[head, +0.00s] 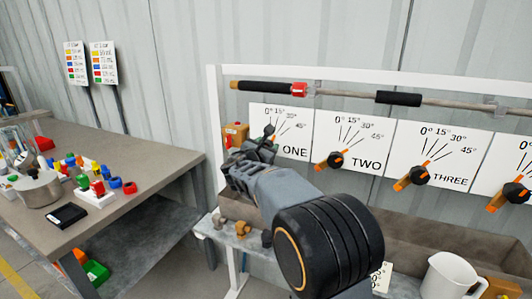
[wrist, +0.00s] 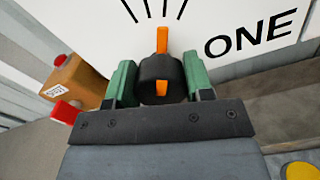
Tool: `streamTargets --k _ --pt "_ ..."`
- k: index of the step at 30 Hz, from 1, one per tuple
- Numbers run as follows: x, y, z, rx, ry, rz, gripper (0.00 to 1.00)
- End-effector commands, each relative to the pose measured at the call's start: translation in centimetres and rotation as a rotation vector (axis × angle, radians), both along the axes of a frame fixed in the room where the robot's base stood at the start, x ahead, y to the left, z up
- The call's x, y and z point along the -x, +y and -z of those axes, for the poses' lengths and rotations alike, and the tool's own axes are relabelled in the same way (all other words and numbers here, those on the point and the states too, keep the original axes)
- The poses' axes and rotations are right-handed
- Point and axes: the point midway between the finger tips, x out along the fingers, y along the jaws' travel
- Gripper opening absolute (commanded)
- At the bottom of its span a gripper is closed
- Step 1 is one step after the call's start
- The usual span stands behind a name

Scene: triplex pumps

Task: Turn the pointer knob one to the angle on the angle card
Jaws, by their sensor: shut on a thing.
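Pointer knob one (wrist: 153,70) is a round black knob with an orange pointer, on the white panel marked ONE (head: 293,139). My gripper (wrist: 160,80) is shut on it, one green finger on each side. In the wrist view the pointer stands nearly straight up, close to the third scale line from the left. In the head view my gripper (head: 258,146) hides the knob and the lower part of its scale. A small white card (head: 382,277) with printed degrees shows partly beside my arm; its full text is hidden.
Knobs on panels TWO (head: 335,160) and THREE (head: 419,175) are to the right, with another beyond. A white jug (head: 452,277) stands lower right. A cluttered table (head: 150,150) is at left.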

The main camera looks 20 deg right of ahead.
Motion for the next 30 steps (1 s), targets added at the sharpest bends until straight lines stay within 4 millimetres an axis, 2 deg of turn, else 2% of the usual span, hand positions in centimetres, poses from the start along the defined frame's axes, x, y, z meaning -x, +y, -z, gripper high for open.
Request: streamTargets --k 15,16,23,30 --pt "0.02 -0.03 0.04 -0.015 -0.014 0.002 0.05" --pt "0.03 -0.04 0.05 -0.015 -0.014 0.002 0.5" --pt "0.01 -0.02 0.03 -0.015 -0.015 0.001 0.72" --pt "0.03 0.02 0.01 -0.014 -0.015 0.0 0.73"
